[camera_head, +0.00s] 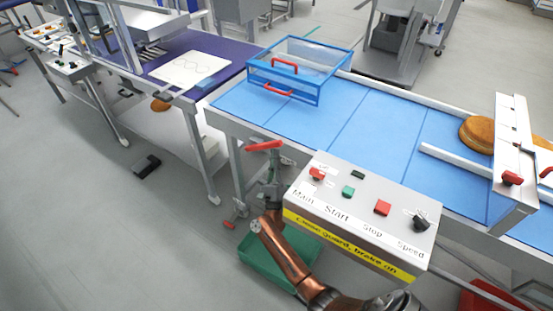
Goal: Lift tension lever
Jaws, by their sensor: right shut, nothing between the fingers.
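A red lever handle (265,146), likely the tension lever, sticks out at the near side of the blue conveyor (385,126), left of the control box. It lies nearly level. My right arm comes up from the bottom, and my right gripper (273,178) is just below the red handle. Its fingers are shut with nothing between them. Whether they touch the handle or the dark parts under it I cannot tell. My left gripper is not in view.
A control box (365,215) with Main, Start, Stop and Speed controls stands close to the right of my gripper. A green bin (262,252) is on the floor below. A clear blue-framed guard (300,70) sits on the belt. A smaller red handle (229,224) is low at left.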

